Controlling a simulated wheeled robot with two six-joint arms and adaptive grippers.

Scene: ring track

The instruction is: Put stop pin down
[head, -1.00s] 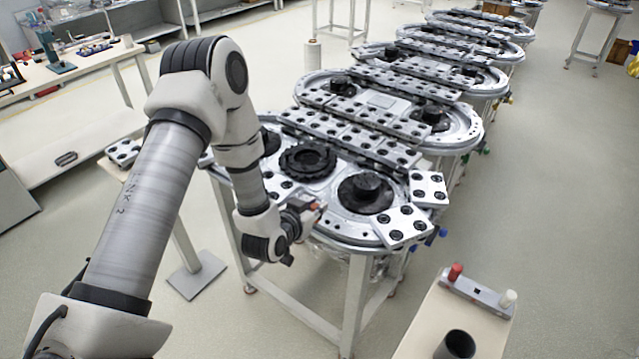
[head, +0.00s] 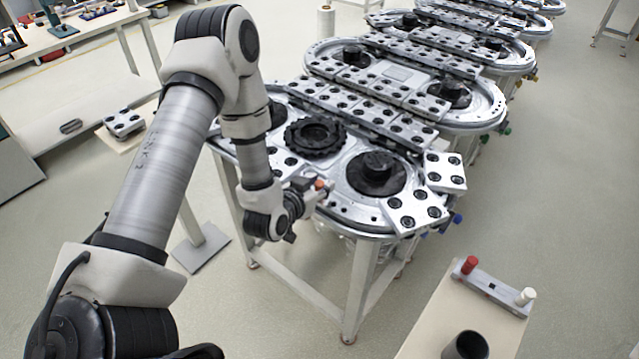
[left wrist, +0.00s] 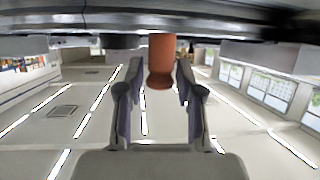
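The orange-red stop pin (head: 319,184) stands at the near left edge of the ring track (head: 345,220). In the left wrist view the pin (left wrist: 161,62) is between my left gripper's fingers, its rounded end free. My left gripper (head: 312,188) is at the track's edge, around the pin. Its fingers (left wrist: 160,78) are apart, with a narrow gap showing on each side of the pin. The pin's base is hidden at the dark track edge in the left wrist view. My right gripper is not in view.
Black discs (head: 375,173) and plates with dark round pads (head: 415,208) lie on the track close by. A side table with a grey holder (head: 492,288), red and white pins and a dark cup (head: 466,346) stands at lower right. Floor between is clear.

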